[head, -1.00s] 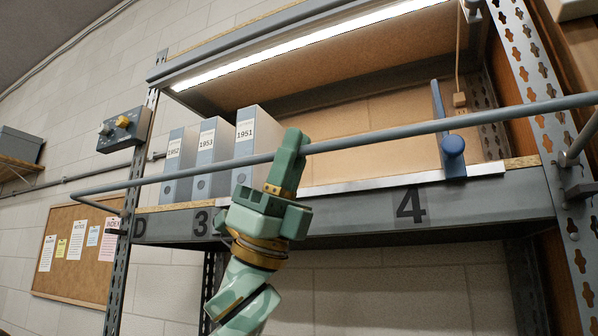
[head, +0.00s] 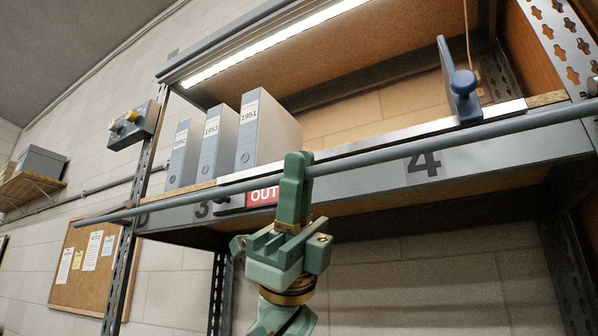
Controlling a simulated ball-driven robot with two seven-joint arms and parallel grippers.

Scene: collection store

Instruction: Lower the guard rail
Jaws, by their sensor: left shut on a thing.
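The guard rail (head: 415,155) is a long blue-grey bar crossing the front of the shelf (head: 350,173), slanting up to the right. In the head view it passes in front of the shelf's front edge, below the bases of the binders. My left gripper (head: 296,168) is green and comes up from below. It is shut on the rail near the middle of the picture. My right gripper is not in view.
Grey binders (head: 262,130) marked with years stand on the shelf at left. A blue bookend with a round knob (head: 463,84) stands at right. A red "OUT" sign (head: 262,197) shows behind the rail. A control box (head: 134,126) and corkboard (head: 87,262) are on the left wall.

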